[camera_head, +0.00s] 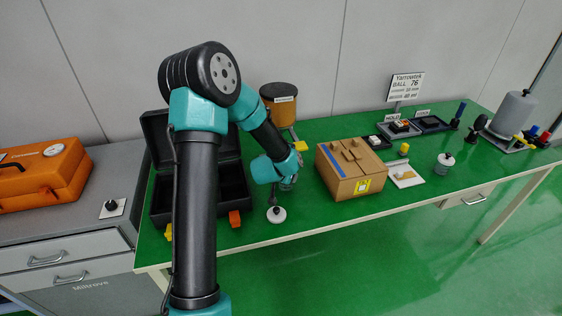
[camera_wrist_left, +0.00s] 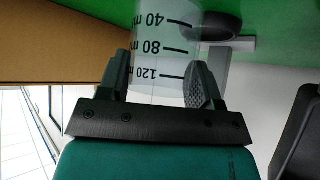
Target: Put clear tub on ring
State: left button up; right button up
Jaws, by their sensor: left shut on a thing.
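My left gripper (camera_head: 286,180) is low over the front of the green bench, left of the cardboard box. In the left wrist view its two fingers (camera_wrist_left: 165,85) are shut on the clear tub (camera_wrist_left: 163,42), which has black volume marks. In the head view the tub (camera_head: 288,184) is small and partly hidden by the gripper. A dark round piece (camera_wrist_left: 214,27) shows just beside the tub in the left wrist view; I cannot tell whether it is the ring. My right gripper is not in view.
A cardboard box (camera_head: 350,185) stands close right of the gripper. A white disc with a dark knob (camera_head: 277,214) lies at the bench's front edge. An open black case (camera_head: 232,187) is at left, an amber jar (camera_head: 281,107) behind. A small lidded jar (camera_head: 444,165) stands right.

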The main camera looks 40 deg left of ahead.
pick_arm(q)
jog(key=w+a, duration=0.2)
jog(key=a, duration=0.1)
jog(key=w+a, duration=0.1)
jog(key=a, duration=0.1)
jog(key=shift+w, duration=0.3)
jog(key=shift+w+a, duration=0.25)
jog(key=shift+a, duration=0.25)
jog(key=shift+w+a+f, duration=0.25)
jog(key=shift+w+a, duration=0.2)
jog(key=shift+a, duration=0.05)
jog(key=shift+w+a+f, duration=0.2)
jog(key=shift+w+a, duration=0.25)
jog(key=shift+a, duration=0.05)
jog(key=shift+s+a+f, duration=0.1)
jog(key=shift+a+f, duration=0.05)
jog(key=shift+f, duration=0.15)
jog(key=shift+f, duration=0.15)
jog(key=o, duration=1.1)
